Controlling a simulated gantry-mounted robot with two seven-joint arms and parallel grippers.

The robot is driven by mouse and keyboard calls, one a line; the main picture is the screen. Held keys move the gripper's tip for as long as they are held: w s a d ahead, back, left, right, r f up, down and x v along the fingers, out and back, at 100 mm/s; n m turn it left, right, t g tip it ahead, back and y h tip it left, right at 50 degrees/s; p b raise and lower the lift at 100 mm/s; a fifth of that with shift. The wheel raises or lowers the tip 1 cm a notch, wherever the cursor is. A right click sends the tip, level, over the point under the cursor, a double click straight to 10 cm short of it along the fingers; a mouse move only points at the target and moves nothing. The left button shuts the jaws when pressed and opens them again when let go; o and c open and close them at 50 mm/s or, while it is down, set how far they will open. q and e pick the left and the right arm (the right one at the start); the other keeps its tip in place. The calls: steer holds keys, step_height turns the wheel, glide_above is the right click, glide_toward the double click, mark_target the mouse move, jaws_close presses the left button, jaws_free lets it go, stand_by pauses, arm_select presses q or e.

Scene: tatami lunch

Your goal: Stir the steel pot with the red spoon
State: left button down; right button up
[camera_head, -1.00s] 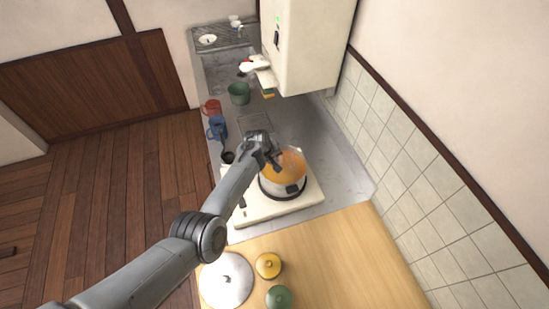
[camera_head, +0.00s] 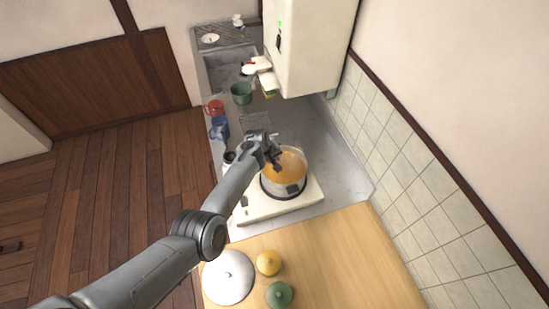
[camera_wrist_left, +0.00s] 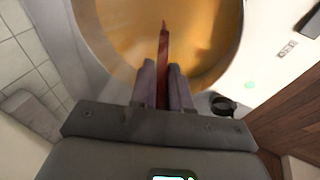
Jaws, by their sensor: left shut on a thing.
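The steel pot (camera_head: 284,191) stands on the white stove and holds orange-brown liquid. My left gripper (camera_head: 276,162) is above the left part of its opening. In the left wrist view the gripper (camera_wrist_left: 162,78) is shut on the red spoon (camera_wrist_left: 163,50), whose handle points out from between the fingers into the pot. The lower end of the spoon is not clearly visible against the liquid. The pot's wall and rim (camera_wrist_left: 93,48) curve around it. My right gripper is in neither view.
A white stove (camera_head: 310,198) carries the pot. A blue mug (camera_head: 219,129), a red mug (camera_head: 214,107) and a green pot (camera_head: 241,93) stand farther back. A large lid (camera_head: 228,279), a yellow lidded pot (camera_head: 268,262) and a green one (camera_head: 279,294) are on the wooden counter (camera_head: 350,255).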

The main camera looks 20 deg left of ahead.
arm_select(q)
steer(key=a+r+p, duration=0.4)
steer(key=r+p, duration=0.4)
steer(key=r, duration=0.1)
steer(key=shift+s+r, duration=0.25)
steer(key=shift+s, duration=0.2)
stand_by(0.7)
step_height(320, 180, up, 5)
stand_by(0.8)
stand_by(0.5)
